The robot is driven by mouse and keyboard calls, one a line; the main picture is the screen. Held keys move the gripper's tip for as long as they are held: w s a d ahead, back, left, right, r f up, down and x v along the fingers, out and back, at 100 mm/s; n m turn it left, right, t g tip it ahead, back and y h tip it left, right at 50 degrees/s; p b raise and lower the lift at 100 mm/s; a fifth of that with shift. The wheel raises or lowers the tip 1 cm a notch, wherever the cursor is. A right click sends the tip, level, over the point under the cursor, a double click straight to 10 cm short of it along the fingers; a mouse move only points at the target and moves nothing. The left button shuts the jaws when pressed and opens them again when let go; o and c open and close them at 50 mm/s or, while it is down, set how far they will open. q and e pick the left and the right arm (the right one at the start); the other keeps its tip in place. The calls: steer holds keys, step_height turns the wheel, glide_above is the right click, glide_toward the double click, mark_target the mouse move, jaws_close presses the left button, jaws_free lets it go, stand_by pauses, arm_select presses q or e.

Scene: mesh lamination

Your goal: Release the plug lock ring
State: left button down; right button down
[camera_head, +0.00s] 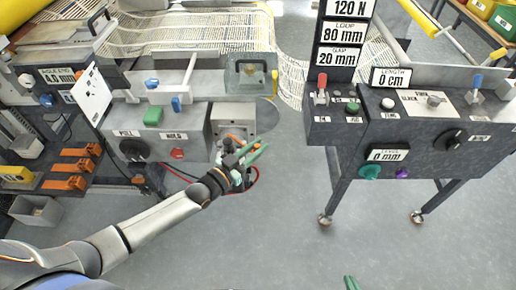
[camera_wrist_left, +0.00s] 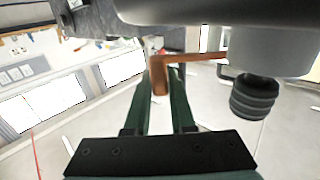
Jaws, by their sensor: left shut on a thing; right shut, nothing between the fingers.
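My left gripper (camera_head: 256,152), with green fingers, is at the lower right corner of the left console, by a pale panel (camera_head: 232,118). An orange part (camera_head: 230,137) shows just beside the fingers. In the left wrist view, the left gripper (camera_wrist_left: 160,80) is shut on an orange-brown tab (camera_wrist_left: 160,79) with a thin arm running right. Whether this tab belongs to the plug lock ring cannot be told. A dark ribbed cylinder (camera_wrist_left: 254,97) hangs under a grey body to the right, apart from the fingers. My right gripper (camera_head: 350,283) shows only green fingertips at the bottom edge, shut and empty.
The left console has a black knob (camera_head: 134,149) and a red button (camera_head: 177,154). A red cable (camera_head: 255,180) hangs below the gripper. The right console (camera_head: 420,150) stands on legs, with open floor (camera_head: 285,200) between. Orange clips (camera_head: 70,167) lie at left.

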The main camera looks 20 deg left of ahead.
arm_select(q)
steer(key=shift+s+m+g+h+b, duration=0.1)
steer(key=shift+m+g+h+b, duration=0.25)
steer(key=shift+h, duration=0.25)
steer(key=c, duration=0.8)
jaws_free()
steer(key=shift+a, duration=0.1)
steer(key=shift+o, duration=0.2)
steer(key=v, duration=1.2)
steer(key=shift+s, duration=0.3)
steer(key=shift+a, duration=0.1)
